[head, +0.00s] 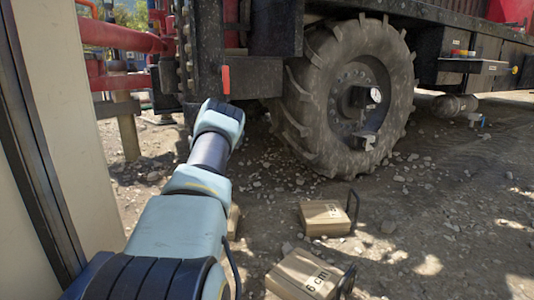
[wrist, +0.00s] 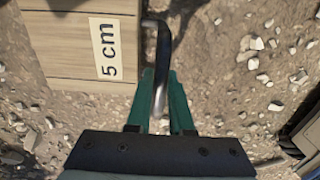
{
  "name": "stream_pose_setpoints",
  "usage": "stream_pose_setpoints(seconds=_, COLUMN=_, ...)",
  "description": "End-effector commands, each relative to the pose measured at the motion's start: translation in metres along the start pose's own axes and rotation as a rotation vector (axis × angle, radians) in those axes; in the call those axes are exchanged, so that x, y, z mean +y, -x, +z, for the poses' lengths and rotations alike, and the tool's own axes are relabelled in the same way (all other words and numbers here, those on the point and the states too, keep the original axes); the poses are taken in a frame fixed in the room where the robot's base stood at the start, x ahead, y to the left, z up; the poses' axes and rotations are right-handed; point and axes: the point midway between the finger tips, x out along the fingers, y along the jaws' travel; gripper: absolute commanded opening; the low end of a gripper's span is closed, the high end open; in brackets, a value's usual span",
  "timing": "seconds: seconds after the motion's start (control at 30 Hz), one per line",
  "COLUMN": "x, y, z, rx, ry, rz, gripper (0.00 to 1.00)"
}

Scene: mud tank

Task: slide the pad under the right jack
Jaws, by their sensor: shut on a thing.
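In the wrist view a wooden pad (wrist: 75,65) marked "5 cm" lies on the gravel at the upper left. Its dark bent handle (wrist: 160,42) runs down between the green fingers of my gripper (wrist: 162,90), which is shut on it. In the head view my arm hides my gripper. A pad edge (head: 233,221) shows just right of my arm; I cannot tell whether it is the same pad. I cannot make out for sure which part is the right jack; a rounded metal piece (head: 455,106) sits low under the vehicle at the right.
Two more pads with dark handles lie on the ground: one (head: 325,217) in the middle and one marked "6 cm" (head: 303,274) nearer. A big muddy wheel (head: 350,95) stands behind them. A pale panel (head: 75,130) bounds the left. Open stony ground lies at the right.

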Motion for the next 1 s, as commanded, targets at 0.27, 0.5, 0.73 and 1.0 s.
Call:
stream_pose_setpoints(seconds=0.27, x=0.0068, y=0.0007, z=0.0001, rx=0.001, ry=0.0, rz=0.002, gripper=0.0)
stream_pose_setpoints(seconds=0.5, x=0.0063, y=0.0005, z=0.0002, rx=0.0, ry=0.0, rz=0.001, gripper=0.38)
stream_pose_setpoints(seconds=0.73, x=0.0059, y=0.0002, z=0.0001, rx=0.0, ry=0.0, rz=0.0, gripper=0.55)
stream_pose_setpoints(seconds=1.0, x=0.0043, y=-0.0017, z=0.0003, rx=-0.001, ry=0.0, rz=-0.004, gripper=0.74)
